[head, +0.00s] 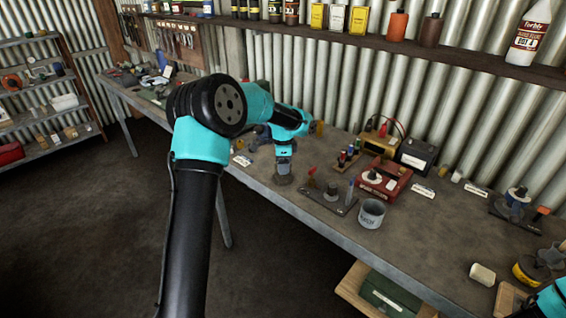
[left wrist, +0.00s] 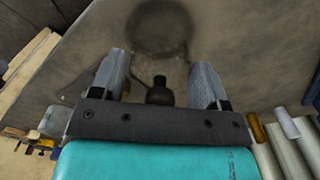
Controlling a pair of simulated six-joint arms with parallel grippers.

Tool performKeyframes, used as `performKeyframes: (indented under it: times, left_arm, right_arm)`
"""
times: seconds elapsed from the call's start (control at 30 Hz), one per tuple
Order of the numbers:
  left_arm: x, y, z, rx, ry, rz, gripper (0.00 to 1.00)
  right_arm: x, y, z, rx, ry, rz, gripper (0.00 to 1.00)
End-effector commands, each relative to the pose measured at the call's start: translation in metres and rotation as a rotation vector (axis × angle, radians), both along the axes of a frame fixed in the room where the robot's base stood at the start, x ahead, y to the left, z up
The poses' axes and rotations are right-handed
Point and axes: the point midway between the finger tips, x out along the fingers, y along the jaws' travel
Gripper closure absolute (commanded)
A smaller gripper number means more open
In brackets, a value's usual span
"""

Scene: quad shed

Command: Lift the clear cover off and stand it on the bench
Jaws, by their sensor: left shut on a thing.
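My left gripper (head: 284,174) points down at the bench (head: 320,225), over a dark round patch. In the left wrist view its two fingers (left wrist: 160,66) stand apart with a dark knobbed piece (left wrist: 158,92) between them. The gripper is shut on the clear cover (left wrist: 145,83), which is see-through; only faint thin edges of it show between the fingers. Beyond the fingers a dark round patch (left wrist: 160,27) lies on the bench top. I cannot tell how high the cover is above the bench. My right gripper is out of view; only a teal piece of my right arm shows at the lower right corner.
Right of the left gripper stand a dark plate (head: 328,198) with upright parts, a grey tin (head: 371,213) and a red box (head: 384,181). A black box (head: 416,155) stands behind. The bench front beside the gripper looks clear. A corrugated wall and shelf rise behind.

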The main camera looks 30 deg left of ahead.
Motion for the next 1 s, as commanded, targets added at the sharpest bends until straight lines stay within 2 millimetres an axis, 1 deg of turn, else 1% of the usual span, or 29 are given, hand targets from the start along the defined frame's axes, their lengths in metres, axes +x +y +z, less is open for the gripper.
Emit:
performKeyframes:
  times: [0.1,0.13,0.4,0.43,0.83,1.0]
  left_arm:
    - [-0.0001,0.0001,-0.0015,0.0,0.0,0.0,0.55]
    - [0.0001,0.0001,-0.0014,0.0,0.0,0.0,0.3]
    - [-0.0001,0.0001,-0.0013,0.0,0.0,0.0,0.04]
    - [-0.0001,0.0001,-0.0012,0.0,0.0,0.0,0.02]
    - [-0.0001,0.0001,-0.0011,0.0,0.0,0.0,0.0]
    - [0.0,0.0001,0.0034,0.0,0.0,0.0,0.0]
  right_arm:
    - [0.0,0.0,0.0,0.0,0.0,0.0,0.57]
    - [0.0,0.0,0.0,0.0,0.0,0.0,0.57]
    - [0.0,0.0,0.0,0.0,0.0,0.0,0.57]
    - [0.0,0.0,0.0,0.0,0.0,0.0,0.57]
    - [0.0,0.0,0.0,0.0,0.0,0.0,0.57]
    - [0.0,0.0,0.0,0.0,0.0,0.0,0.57]
